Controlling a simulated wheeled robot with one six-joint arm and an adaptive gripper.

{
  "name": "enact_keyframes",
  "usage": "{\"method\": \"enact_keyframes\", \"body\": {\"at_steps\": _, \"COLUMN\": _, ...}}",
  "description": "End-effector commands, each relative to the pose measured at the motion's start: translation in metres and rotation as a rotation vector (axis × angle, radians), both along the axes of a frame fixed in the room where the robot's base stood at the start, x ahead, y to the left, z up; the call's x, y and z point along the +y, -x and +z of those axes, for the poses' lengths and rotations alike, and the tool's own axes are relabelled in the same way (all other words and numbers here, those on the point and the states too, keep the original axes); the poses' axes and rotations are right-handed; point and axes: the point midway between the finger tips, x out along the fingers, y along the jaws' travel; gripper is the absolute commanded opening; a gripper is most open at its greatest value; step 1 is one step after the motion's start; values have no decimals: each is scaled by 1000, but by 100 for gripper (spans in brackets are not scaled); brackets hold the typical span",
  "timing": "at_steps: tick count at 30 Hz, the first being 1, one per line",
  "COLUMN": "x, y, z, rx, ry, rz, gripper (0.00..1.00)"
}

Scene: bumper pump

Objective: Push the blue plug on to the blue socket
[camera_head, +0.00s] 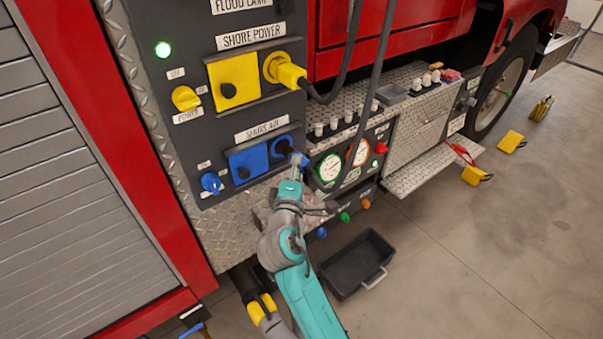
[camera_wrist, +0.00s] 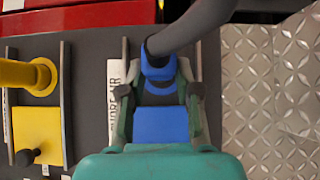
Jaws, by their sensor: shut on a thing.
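The blue socket (camera_head: 281,146) is a round blue ring on the dark side panel of the truck, to the right of a square blue cover (camera_head: 247,163). The blue plug (camera_head: 301,158), on a thick dark cable, is at the socket's lower right. My gripper (camera_head: 293,168) is shut on the plug. In the wrist view the plug (camera_wrist: 158,72) sits between the two fingers of my gripper (camera_wrist: 159,90), with the blue cover (camera_wrist: 160,126) below it. The gripper and plug hide much of the socket; I cannot tell how far in the plug is.
A yellow plug (camera_head: 289,75) sits in the yellow socket above. A blue knob (camera_head: 211,183) is at the lower left. Gauges (camera_head: 329,167) and a hanging cable (camera_head: 368,110) are close on the right. A black tray (camera_head: 357,264) lies on the floor.

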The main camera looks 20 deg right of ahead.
Motion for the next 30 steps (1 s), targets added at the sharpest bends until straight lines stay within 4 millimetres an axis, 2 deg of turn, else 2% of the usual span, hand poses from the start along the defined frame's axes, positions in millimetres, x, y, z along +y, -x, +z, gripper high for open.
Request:
{"method": "enact_keyframes", "body": {"at_steps": 9, "x": 4, "y": -12, "z": 0, "rx": 0, "ry": -1, "rz": 1, "gripper": 0}}
{"method": "enact_keyframes", "body": {"at_steps": 30, "x": 5, "y": -13, "z": 1, "rx": 0, "ry": -1, "rz": 1, "gripper": 0}}
